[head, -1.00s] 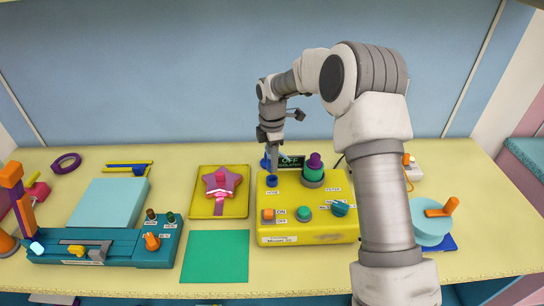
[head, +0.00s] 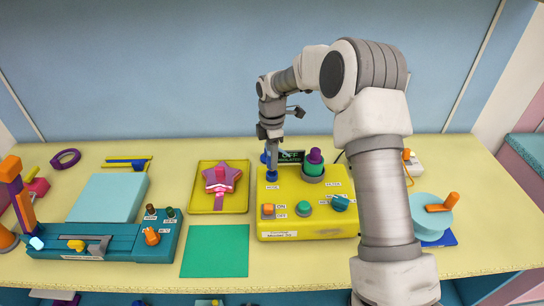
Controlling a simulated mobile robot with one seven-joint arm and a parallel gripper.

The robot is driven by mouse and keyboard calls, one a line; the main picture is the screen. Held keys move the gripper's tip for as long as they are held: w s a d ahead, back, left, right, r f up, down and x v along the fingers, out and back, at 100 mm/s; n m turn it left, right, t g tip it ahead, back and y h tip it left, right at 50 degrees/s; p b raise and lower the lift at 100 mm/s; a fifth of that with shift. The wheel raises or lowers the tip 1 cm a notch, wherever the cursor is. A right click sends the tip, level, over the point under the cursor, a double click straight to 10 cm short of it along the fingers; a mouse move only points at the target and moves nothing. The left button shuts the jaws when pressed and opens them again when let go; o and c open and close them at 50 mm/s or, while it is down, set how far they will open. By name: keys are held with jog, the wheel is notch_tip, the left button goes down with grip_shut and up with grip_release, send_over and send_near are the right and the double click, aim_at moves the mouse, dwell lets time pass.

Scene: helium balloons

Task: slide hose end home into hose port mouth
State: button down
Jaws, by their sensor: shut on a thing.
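The yellow console (head: 330,225) stands in the middle of the table. A small blue port (head: 271,176) rises from its back left corner, above a small label. My gripper (head: 272,160) points down just above and behind this port, shut on the hose end. Its fingers are small and dark here, so the hose end cannot be made out clearly. A blue piece (head: 265,157) shows beside the fingers on the left. I cannot tell whether the hose end touches the port.
A small dark display (head: 291,156) and a green-and-purple knob (head: 314,165) stand right of the gripper. A yellow tray (head: 205,200) with a pink star lies left of the console. A teal mat (head: 215,251) lies in front. A turquoise disc with an orange handle (head: 437,206) is at right.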

jog(key=shift+f+b, duration=0.9)
jog(key=shift+f, duration=0.55)
jog(key=shift+c, duration=2)
grip_release()
jog(key=shift+r, duration=0.1)
jog(key=shift+r+p, duration=2.65)
jog(key=shift+r, duration=1.35)
